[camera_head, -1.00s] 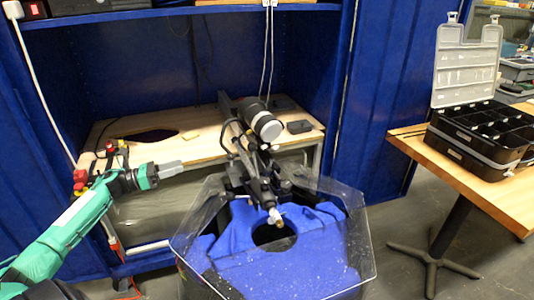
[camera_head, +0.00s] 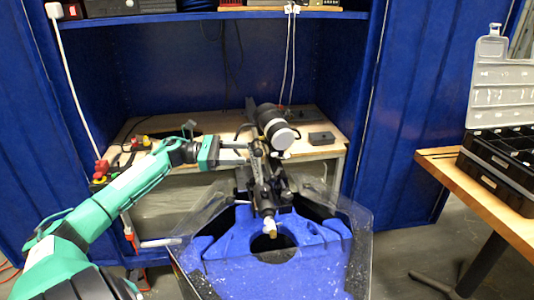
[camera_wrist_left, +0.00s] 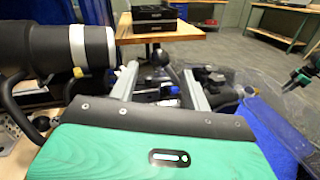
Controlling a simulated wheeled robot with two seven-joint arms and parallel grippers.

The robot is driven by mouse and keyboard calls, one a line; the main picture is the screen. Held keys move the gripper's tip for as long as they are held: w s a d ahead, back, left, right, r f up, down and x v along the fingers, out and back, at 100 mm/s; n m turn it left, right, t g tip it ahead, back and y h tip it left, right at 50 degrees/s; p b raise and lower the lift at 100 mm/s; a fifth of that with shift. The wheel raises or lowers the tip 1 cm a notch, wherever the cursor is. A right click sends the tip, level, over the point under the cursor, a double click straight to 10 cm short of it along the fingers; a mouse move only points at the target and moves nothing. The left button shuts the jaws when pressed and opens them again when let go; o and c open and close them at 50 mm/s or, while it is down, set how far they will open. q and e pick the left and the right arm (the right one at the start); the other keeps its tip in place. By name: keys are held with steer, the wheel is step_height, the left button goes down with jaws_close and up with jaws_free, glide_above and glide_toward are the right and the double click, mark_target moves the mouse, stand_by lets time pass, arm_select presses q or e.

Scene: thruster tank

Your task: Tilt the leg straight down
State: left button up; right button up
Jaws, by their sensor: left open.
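The leg (camera_head: 261,188) is a black shaft assembly with a pale tip, leaning down over the blue-lined tank (camera_head: 345,262). Its thick black cylinder with a white end (camera_head: 275,128) sits at the upper end, and that cylinder also shows at the left of the left wrist view (camera_wrist_left: 45,45). My left gripper (camera_head: 242,154) is open, its fingers reaching to the left side of the leg below the cylinder. In the left wrist view, the two grey fingers of my left gripper (camera_wrist_left: 162,82) stand apart with dark parts beyond; contact is unclear. A small teal and black part at the right edge seems to be my right gripper (camera_wrist_left: 299,78).
The tank has a clear, wide polygonal rim. A wooden bench (camera_head: 318,152) stands behind in the blue cabinet, with a small black box (camera_head: 321,138) on it. At right, a wooden table (camera_head: 465,188) carries an open black organizer case (camera_head: 495,160).

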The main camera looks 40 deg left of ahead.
mark_target(262, 153)
arm_select(q)
steer(key=x, duration=0.7)
steer(key=shift+w+d+p, duration=0.1)
steer(key=shift+p, duration=0.2)
steer(key=shift+w+d, duration=0.35)
steer(key=shift+d, duration=0.1)
arm_select(e)
steer(key=shift+s+x, duration=0.2)
steer(key=shift+x, duration=0.75)
arm_select(q)
steer(key=shift+c, duration=0.2)
arm_select(e)
steer(key=shift+w, duration=0.1)
arm_select(q)
jaws_close()
